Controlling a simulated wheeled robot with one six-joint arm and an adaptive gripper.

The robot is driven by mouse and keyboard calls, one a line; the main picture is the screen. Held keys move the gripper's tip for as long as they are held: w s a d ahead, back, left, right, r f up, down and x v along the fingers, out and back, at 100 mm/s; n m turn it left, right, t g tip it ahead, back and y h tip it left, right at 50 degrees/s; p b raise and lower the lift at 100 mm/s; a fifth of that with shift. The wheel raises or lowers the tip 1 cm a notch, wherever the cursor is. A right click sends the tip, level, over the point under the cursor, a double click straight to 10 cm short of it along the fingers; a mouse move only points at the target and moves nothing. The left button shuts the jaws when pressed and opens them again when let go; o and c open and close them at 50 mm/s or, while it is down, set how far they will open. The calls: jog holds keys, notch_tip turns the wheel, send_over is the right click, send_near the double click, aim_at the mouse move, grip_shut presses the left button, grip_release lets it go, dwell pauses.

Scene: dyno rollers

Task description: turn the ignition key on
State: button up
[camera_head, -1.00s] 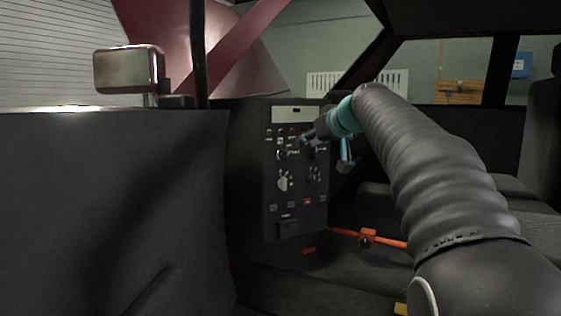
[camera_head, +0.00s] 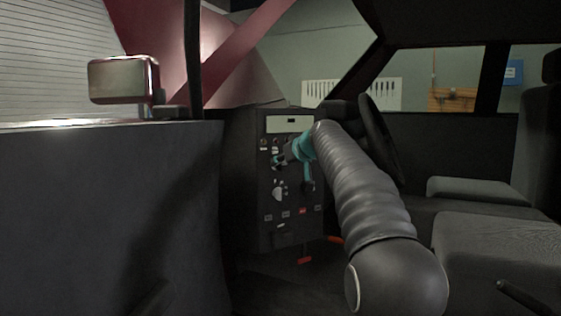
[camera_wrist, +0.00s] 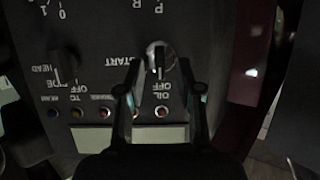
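The ignition switch (camera_wrist: 161,55) shows upside down in the wrist view, as a round silver collar with a dark key or lever across it. Lettering such as START and OFF surrounds it on the black control panel (camera_head: 291,232). My gripper (camera_wrist: 159,66) is open, one finger on each side of the switch, with dark gaps between. I cannot tell whether either finger touches it. In the head view my gripper (camera_head: 278,158) is at the panel's upper left part and hides the switch there.
A silver selector knob (camera_head: 279,190) sits lower on the panel. Another knob (camera_wrist: 66,62) is beside the switch in the wrist view, near small indicator lights. A steering wheel (camera_head: 379,135) stands behind my arm. Car seats (camera_head: 500,250) are at the right.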

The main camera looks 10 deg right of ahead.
jog(key=shift+w+a+f, duration=0.15)
jog(key=shift+w+f, duration=0.05)
jog(key=shift+w, duration=0.25)
grip_shut()
jog(key=shift+w+d+f+m+y+p, duration=0.15)
jog(key=shift+m+y+p, duration=0.2)
jog(key=shift+m+y, duration=0.5)
jog(key=shift+s+d+m+y+p, duration=0.15)
jog(key=shift+m+y+p, duration=0.3)
jog(key=shift+m, duration=0.7)
jog(key=shift+w+d+f+m+y+p, duration=0.1)
jog(key=shift+w+d+m+y+p, duration=0.15)
jog(key=shift+m+y, duration=0.6)
jog(key=shift+s+m+g, duration=0.1)
jog(key=shift+m+g, duration=0.15)
jog(key=shift+g, duration=0.05)
jog(key=shift+a, duration=0.1)
